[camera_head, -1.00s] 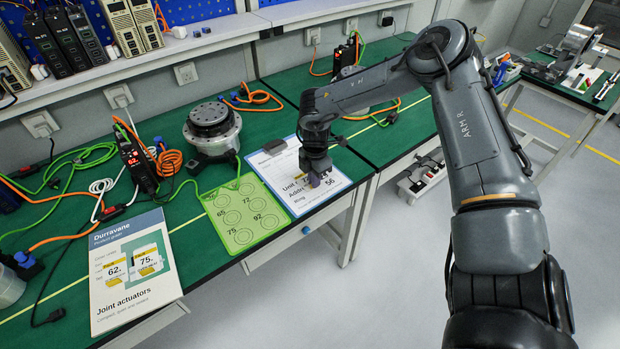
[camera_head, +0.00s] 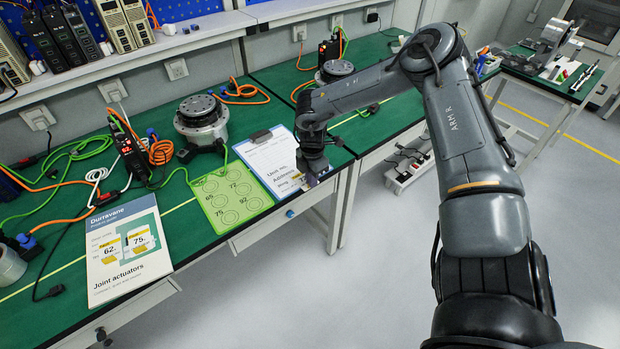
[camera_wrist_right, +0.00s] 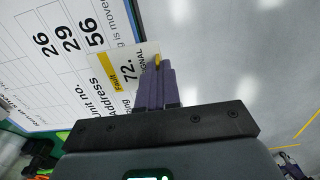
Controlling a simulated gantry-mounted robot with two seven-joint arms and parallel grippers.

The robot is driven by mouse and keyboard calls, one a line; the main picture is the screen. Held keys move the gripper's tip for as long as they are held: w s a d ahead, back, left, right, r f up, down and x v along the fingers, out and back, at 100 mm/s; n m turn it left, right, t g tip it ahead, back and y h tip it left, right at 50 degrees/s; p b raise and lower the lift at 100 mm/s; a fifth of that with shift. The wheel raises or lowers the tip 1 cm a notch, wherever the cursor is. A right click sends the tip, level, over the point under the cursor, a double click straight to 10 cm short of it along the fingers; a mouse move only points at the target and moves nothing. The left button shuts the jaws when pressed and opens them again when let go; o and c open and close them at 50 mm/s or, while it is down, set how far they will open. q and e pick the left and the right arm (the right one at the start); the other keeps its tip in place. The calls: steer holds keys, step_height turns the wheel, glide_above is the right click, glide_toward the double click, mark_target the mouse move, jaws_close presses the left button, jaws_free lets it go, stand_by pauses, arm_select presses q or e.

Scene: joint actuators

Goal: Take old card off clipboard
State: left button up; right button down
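The old card (camera_wrist_right: 118,72), white with a yellow "Fault" stripe and "72.", lies over the sheet's lower edge area. In the head view the card (camera_head: 297,184) is largely hidden by my right gripper. My right gripper (camera_head: 315,180) is at the clipboard's front right edge. In the wrist view its purple fingers (camera_wrist_right: 157,65) are close together at the card's edge and appear shut on it. My left gripper is out of view.
A green mat (camera_head: 237,205) with numbered circles lies left of the clipboard. A Durravane booklet (camera_head: 125,245) lies at the front left. A round actuator (camera_head: 202,122) stands behind the mat, near loose orange and green cables. The floor before the bench is clear.

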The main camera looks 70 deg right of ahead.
steer(key=shift+s, duration=0.1)
stand_by(0.3)
steer(key=c, duration=1.3)
jaws_free()
steer(key=shift+o, duration=0.2)
steer(key=shift+r+p, duration=0.3)
steer(key=shift+r, duration=0.4)
step_height(320, 180, up, 10)
steer(key=p, duration=0.2)
steer(key=shift+f+p, duration=0.25)
steer(key=shift+p, duration=0.15)
